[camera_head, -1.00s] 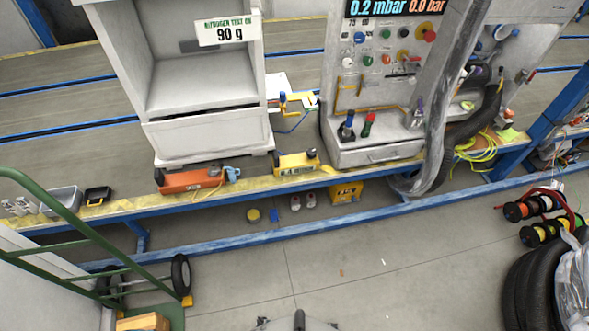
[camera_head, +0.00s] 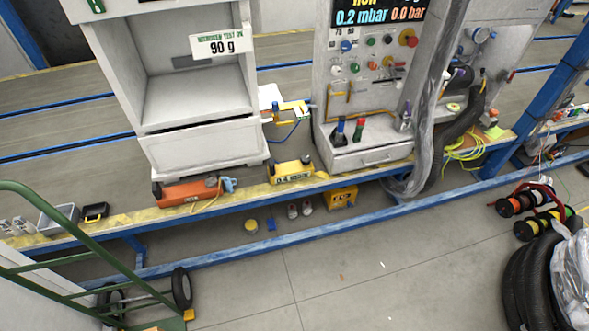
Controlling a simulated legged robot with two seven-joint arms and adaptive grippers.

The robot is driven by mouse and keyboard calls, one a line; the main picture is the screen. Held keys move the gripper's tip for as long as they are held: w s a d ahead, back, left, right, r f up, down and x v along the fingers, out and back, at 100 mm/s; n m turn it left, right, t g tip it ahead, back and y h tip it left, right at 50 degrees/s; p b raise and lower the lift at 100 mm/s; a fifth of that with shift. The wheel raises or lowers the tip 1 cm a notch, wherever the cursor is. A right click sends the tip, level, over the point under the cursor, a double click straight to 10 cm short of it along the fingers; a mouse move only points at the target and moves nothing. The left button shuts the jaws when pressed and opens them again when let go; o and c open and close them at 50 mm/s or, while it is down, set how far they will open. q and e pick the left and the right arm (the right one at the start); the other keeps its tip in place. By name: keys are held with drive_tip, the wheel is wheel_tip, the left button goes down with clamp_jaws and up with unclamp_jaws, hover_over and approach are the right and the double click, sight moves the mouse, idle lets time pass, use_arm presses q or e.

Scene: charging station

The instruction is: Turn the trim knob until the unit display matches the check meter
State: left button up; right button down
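The unit display (camera_head: 378,14) at the top of the grey charging unit reads 0.2 mbar in blue and 0.0 bar in orange; its top line is cut off by the frame edge. A yellow meter (camera_head: 291,172) on the bench edge, left of the unit, reads about 0.4 mbar and looks like the check meter. I cannot tell which is the trim knob. Neither of my grippers is in view.
A blue-framed bench (camera_head: 300,238) runs across the view. An orange box (camera_head: 188,192) sits on it. A green hand truck (camera_head: 70,255) stands at the lower left. Cable reels (camera_head: 525,200) and black tyre-like rings (camera_head: 525,290) lie at the right.

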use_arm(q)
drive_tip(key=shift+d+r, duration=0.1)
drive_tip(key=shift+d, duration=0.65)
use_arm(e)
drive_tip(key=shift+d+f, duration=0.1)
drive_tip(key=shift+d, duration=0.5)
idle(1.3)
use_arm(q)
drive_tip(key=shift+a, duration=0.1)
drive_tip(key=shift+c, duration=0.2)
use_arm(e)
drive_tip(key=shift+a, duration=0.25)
